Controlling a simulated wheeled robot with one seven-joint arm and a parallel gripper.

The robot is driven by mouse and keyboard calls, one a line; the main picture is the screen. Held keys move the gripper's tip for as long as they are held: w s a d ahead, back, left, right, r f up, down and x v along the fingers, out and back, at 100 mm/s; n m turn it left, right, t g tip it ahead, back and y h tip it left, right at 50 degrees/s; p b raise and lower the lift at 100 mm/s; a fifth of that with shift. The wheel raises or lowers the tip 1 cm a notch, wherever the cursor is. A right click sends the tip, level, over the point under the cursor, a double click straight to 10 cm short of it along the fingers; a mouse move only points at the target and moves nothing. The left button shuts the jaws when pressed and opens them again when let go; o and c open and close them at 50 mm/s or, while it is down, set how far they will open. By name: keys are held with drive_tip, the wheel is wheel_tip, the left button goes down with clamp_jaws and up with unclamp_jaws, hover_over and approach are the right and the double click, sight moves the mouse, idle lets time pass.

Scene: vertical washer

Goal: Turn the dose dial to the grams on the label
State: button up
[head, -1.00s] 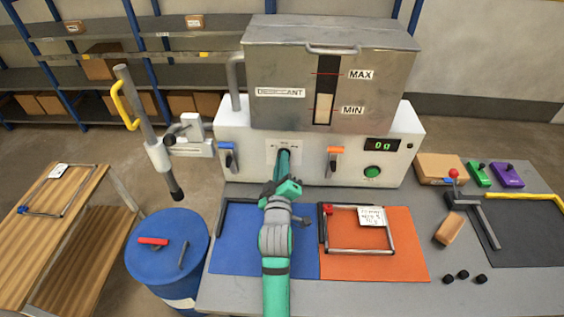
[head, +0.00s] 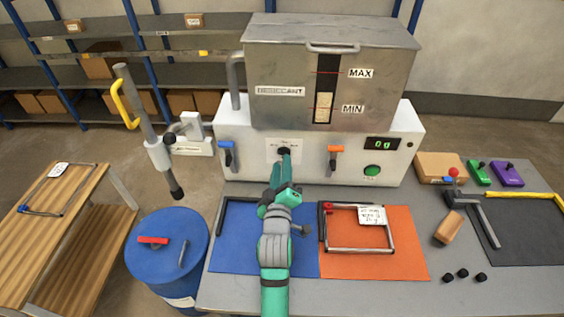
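The dose dial (head: 284,151) is a dark knob on a pale plate in the middle of the white machine front. My gripper (head: 286,165) reaches up to it from below, its tip at or just under the knob. Whether the fingers touch the knob or are closed cannot be made out. The display (head: 381,143) at the right shows a green zero reading. The label (head: 371,217) is a white tag on the frame over the orange mat; its writing is too small to read.
A blue lever (head: 227,153) and an orange lever (head: 335,156) flank the dial. A green button (head: 372,171) sits under the display. A metal frame (head: 358,249) lies on the orange mat (head: 400,265). A blue drum (head: 150,262) stands at the left.

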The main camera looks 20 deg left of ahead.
drive_tip(key=v, duration=0.8)
idle(0.4)
